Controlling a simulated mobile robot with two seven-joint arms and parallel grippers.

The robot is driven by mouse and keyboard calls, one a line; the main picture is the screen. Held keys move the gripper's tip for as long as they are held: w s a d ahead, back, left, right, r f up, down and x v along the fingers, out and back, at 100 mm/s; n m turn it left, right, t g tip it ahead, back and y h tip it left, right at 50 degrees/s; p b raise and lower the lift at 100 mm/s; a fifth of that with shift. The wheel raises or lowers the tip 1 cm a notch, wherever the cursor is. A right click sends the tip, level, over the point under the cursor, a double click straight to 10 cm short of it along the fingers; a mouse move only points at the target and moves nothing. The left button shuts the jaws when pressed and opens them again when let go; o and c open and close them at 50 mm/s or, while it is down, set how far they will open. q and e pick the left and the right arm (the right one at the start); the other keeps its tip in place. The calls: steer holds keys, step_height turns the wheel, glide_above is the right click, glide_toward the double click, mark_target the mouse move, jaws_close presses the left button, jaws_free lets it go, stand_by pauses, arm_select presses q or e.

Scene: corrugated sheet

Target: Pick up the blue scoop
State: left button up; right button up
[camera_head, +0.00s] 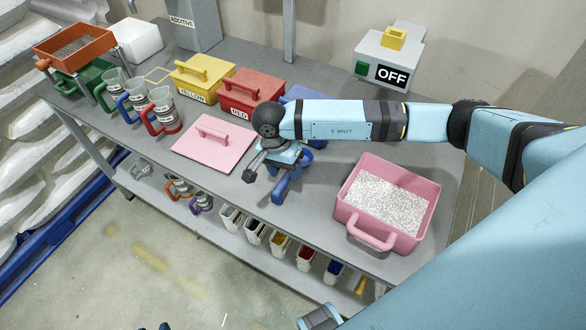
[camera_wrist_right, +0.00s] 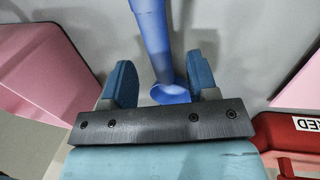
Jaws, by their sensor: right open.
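The fingers are spread, with visible space beside the scoop. I cannot tell how far above the scoop they are. My left gripper is not in view.
A pink bin (camera_head: 350,205) of white granules stands to the right. A blue box (camera_head: 298,95) is partly behind my arm. Several measuring jugs (camera_head: 165,112) stand farther left.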

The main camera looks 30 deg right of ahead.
mark_target(286, 175)
steer(key=f, duration=0.3)
steer(key=shift+s+d+f, duration=0.1)
steer(key=shift+s+d, duration=0.05)
steer(key=shift+s, duration=0.05)
steer(key=c, duration=1)
step_height(286, 175, up, 20)
steer(key=shift+r+b, duration=0.1)
steer(key=shift+b, duration=0.2)
